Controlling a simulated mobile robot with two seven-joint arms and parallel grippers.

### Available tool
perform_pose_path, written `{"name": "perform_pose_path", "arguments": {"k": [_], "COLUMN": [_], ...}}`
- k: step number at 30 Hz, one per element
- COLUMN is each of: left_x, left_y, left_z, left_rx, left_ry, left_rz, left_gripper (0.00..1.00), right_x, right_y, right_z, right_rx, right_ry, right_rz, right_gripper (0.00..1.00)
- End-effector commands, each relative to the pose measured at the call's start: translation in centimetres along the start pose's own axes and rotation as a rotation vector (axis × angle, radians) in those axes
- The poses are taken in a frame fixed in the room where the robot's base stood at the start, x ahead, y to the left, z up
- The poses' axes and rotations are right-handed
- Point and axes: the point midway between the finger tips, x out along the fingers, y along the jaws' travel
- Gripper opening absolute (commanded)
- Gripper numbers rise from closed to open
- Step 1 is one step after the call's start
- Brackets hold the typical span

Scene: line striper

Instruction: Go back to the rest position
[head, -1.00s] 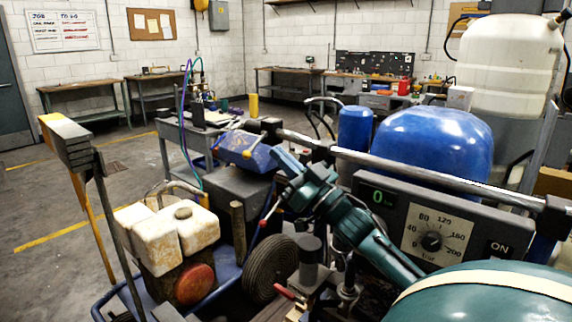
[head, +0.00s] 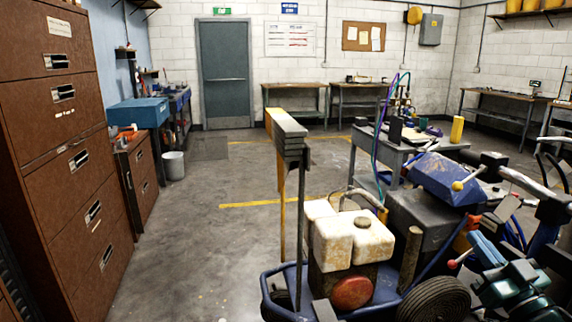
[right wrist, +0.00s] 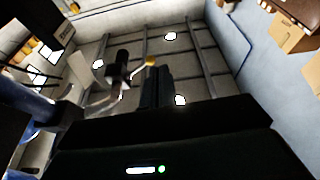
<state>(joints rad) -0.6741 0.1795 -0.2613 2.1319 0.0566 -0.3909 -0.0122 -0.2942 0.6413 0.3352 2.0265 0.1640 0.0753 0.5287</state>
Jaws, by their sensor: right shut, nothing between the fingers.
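The line striper (head: 335,238) stands at the lower right in the head view, with a stained white tank and a blue frame. Its blue box (head: 445,178) with a yellow-knobbed lever sits toward the right. My right gripper (head: 486,250) shows at the lower right, on a teal arm, beside the machine's red-knobbed lever. In the right wrist view, the dark fingers of the right gripper (right wrist: 155,85) are together with nothing between them. A yellow knob shows near their tips; I cannot tell whether they touch. My left gripper is out of view.
A brown filing cabinet (head: 60,150) stands close at the left. A grey bin (head: 174,165) and a blue toolbox (head: 138,112) are behind it. A grey cart (head: 400,150) stands beyond the striper. The concrete floor between cabinet and striper is clear.

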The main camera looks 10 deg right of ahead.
Motion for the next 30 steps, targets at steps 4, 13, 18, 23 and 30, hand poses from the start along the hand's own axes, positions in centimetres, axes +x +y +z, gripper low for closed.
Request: {"name": "perform_pose_path", "arguments": {"k": [4, 13, 18, 23, 30], "left_x": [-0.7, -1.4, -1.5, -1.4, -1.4], "left_y": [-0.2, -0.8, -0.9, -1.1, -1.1], "left_z": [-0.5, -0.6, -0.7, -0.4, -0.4], "left_rx": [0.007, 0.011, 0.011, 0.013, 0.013], "left_ry": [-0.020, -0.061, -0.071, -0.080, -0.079], "left_rz": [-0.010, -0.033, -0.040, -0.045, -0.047], "left_gripper": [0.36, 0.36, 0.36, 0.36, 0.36], "right_x": [-4.4, -16.6, -21.4, -23.0, -23.1], "right_y": [-5.4, -20.4, -26.6, -28.8, -28.9], "right_z": [8.9, 19.2, 20.3, 20.4, 20.5], "right_rx": [0.018, 0.034, 0.043, 0.045, 0.044], "right_ry": [-0.267, -0.736, -0.877, -0.922, -0.924], "right_rz": [0.006, -0.119, -0.204, -0.241, -0.243], "right_gripper": [0.00, 0.00, 0.00, 0.00, 0.00]}}
